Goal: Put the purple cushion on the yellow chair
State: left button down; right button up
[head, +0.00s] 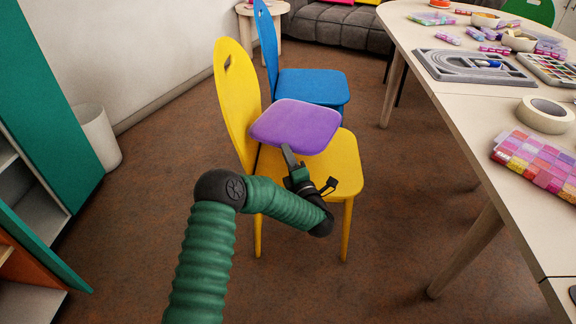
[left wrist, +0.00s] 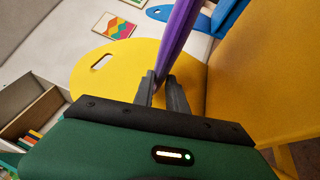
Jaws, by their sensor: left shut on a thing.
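The purple cushion (head: 296,127) is a flat rounded square, held by its near edge in my left gripper (head: 289,157). In the left wrist view the cushion (left wrist: 180,40) shows edge-on between the two fingers (left wrist: 163,88), which are shut on it. The yellow chair (head: 345,165) stands in the middle of the head view, its backrest (head: 236,95) to the left. The cushion appears above the chair seat; whether its underside touches the seat is hidden. The wrist view also shows the yellow backrest (left wrist: 115,65) and seat (left wrist: 265,75). My right gripper is not in view.
A blue chair (head: 312,86) stands just behind the yellow one. A long table (head: 455,115) with bead boxes, a tape roll (head: 544,115) and trays runs along the right. A green cabinet (head: 45,100) and a white bin (head: 97,137) are at left. Floor between chair and table is clear.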

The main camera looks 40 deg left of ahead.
pick_arm(q)
jog(key=f+b, duration=0.1)
jog(key=w+f+b, duration=0.1)
jog(key=a+f+b, duration=0.1)
jog(key=f+b, duration=0.1)
jog(key=shift+w+f, duration=0.1)
jog(key=shift+w, duration=0.2)
jog(key=shift+a+r, duration=0.1)
jog(key=shift+r, duration=0.2)
jog(key=c, duration=1.3)
grip_release()
jog(key=shift+p, duration=0.35)
